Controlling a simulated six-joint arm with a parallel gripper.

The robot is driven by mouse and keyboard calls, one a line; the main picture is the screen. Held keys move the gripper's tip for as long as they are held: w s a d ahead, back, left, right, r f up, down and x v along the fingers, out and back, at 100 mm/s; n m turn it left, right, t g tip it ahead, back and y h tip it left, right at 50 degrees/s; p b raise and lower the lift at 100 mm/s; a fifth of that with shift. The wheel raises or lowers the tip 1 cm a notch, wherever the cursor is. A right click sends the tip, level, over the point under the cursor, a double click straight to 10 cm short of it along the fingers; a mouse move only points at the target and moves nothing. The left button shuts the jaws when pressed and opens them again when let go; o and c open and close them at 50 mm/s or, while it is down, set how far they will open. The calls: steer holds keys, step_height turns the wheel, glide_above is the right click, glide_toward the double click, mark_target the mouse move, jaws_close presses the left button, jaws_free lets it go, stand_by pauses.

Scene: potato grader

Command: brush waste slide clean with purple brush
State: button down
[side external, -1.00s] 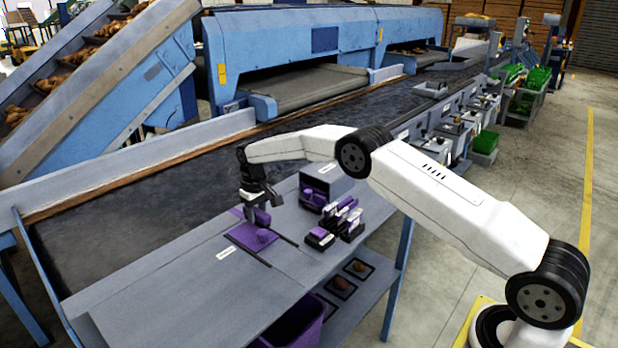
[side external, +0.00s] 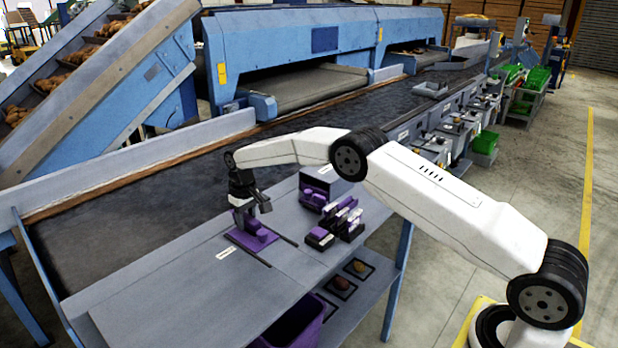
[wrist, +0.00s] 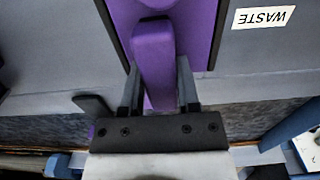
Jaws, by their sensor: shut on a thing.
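My gripper (side external: 250,210) is shut on the purple brush (side external: 243,220) above the near bench. In the wrist view the brush (wrist: 153,60) stands between my two fingers (wrist: 158,95), with its rounded end toward the top. Beneath it is a purple slide (side external: 238,237), a flat panel with dark rails at its sides. The slide (wrist: 203,25) also shows in the wrist view, next to a white label reading WASTE (wrist: 263,17). A purple lump (side external: 264,238) shows on the slide. Whether the brush touches the slide is unclear, and its bristles are hidden.
A dark conveyor belt (side external: 130,205) runs behind the bench. A purple bin (side external: 295,325) is below. The bench (side external: 170,285) is clear at the left front.

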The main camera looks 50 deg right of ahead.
mark_target(233, 238)
steer(key=shift+s+a+f, duration=0.1)
steer(key=shift+a+f, duration=0.05)
steer(key=shift+a, duration=2.45)
steer(key=shift+d, duration=4.4)
steer(key=shift+a, duration=0.15)
steer(key=shift+a, duration=4.25)
steer(key=shift+r, duration=0.2)
step_height(233, 238, up, 7)
steer(key=shift+d, duration=0.15)
